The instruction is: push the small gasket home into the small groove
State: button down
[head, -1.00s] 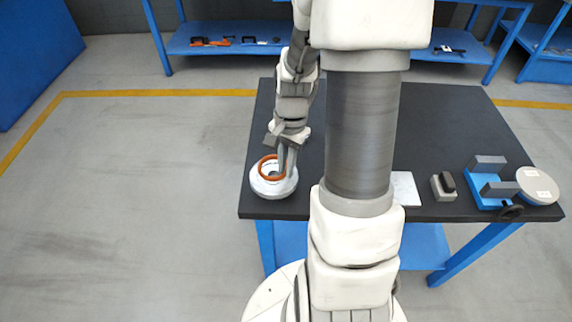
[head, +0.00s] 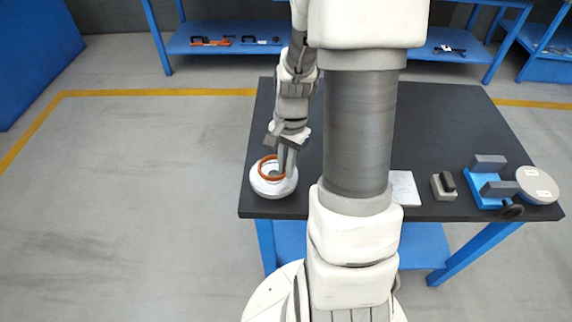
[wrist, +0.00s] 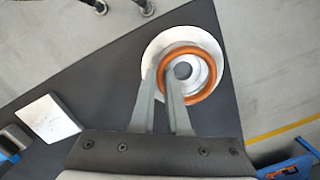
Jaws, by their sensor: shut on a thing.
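The white round flanged shell (head: 272,191) stands at the front left corner of the dark table. It also shows in the wrist view (wrist: 178,35). An orange ring, the gasket (head: 262,170), lies at the shell's mouth around its central opening. It also shows in the wrist view (wrist: 214,87). My gripper (wrist: 163,68) reaches over the shell, with its fingers close together at one side of the ring, shut on the gasket. In the head view my gripper (head: 284,165) points down at the ring's right side and hides part of it. I cannot tell whether the ring sits in a groove.
A white plate (head: 405,188), a small grey block with a dark top (head: 443,186), a blue vise (head: 485,190) and a round pale disc (head: 538,185) stand along the right part of the table (head: 435,120). The shell is close to the table's edge.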

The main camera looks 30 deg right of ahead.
jog(key=shift+f+b, duration=0.75)
jog(key=shift+f, duration=0.35)
jog(key=c, duration=0.8)
grip_release()
jog(key=shift+c, duration=0.2)
jog(key=shift+r, duration=0.1)
notch_tip(320, 180, up, 17)
jog(key=d+p, duration=0.2)
jog(key=p, duration=0.1)
jog(key=shift+w+p, duration=0.3)
jog(key=shift+w, duration=0.15)
jog(key=shift+r, duration=0.1)
jog(key=s+a+r+n+t+p, duration=0.2)
jog(key=a+r+n, duration=0.3)
jog(key=a+r, duration=0.4)
jog(key=s+a+r+n+t+p, duration=0.1)
jog(key=s+a+r+n+t, duration=0.1)
jog(key=s+n, duration=0.2)
jog(key=s+a+r+n+t+h+p, duration=0.1)
jog(key=s+a+r+n+t, duration=0.1)
jog(key=s+a+n, duration=0.1)
jog(key=shift+s+a+n, duration=0.2)
jog(key=shift+s+n, duration=0.2)
jog(key=shift+s, duration=0.25)
